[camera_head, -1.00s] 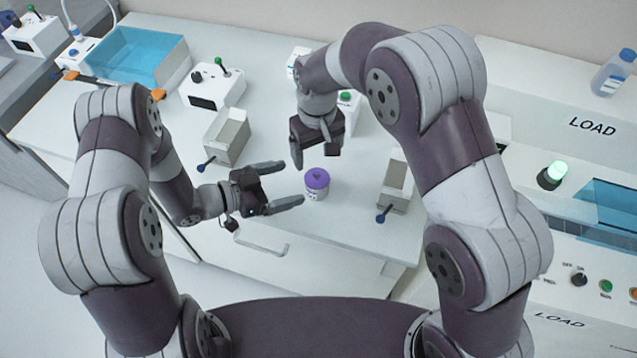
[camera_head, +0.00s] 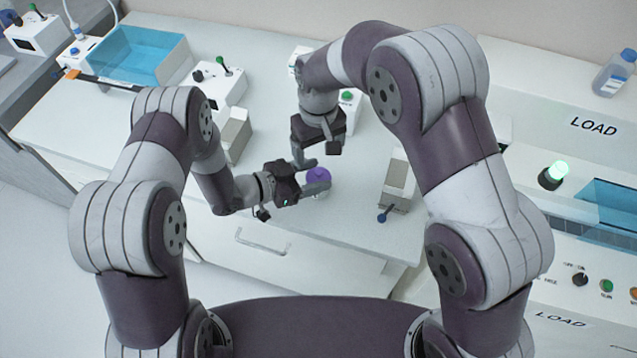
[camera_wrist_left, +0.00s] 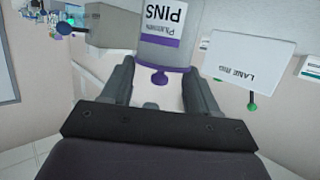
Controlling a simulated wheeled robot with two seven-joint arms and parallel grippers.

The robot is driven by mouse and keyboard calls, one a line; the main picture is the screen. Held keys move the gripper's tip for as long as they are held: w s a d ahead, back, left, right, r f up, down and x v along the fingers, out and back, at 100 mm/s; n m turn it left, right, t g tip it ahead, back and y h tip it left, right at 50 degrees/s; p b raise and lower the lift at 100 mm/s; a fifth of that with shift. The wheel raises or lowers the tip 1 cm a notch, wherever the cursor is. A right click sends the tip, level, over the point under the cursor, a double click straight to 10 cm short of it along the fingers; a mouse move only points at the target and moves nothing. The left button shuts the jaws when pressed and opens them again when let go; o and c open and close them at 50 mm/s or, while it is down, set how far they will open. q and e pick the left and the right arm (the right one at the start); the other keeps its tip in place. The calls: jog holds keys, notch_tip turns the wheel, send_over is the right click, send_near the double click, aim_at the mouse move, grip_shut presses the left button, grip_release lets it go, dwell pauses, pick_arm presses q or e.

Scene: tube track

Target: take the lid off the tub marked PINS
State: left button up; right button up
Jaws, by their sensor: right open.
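The tub marked PINS (camera_wrist_left: 165,22) is grey with a white label and shows upside down in the left wrist view. Its purple lid (camera_head: 318,175) with a knob (camera_wrist_left: 160,78) is on it. In the head view the tub stands on the white bench, partly hidden by a finger. My left gripper (camera_head: 318,176) reaches in from the left with a finger on either side of the lid. In the left wrist view its fingers (camera_wrist_left: 160,88) are apart, with the knob between them and gaps showing. My right gripper (camera_head: 318,150) is open and empty just behind the tub.
Grey box-shaped holders stand left (camera_head: 236,130) and right (camera_head: 397,178) of the tub. A blue bin (camera_head: 140,55) and a white switch box (camera_head: 222,85) stand at the back left. A LOAD machine (camera_head: 560,130) stands on the right. Bench between tub and right holder is clear.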

pick_arm(q)
jog(key=o, duration=1.5)
jog(key=shift+o, duration=0.2)
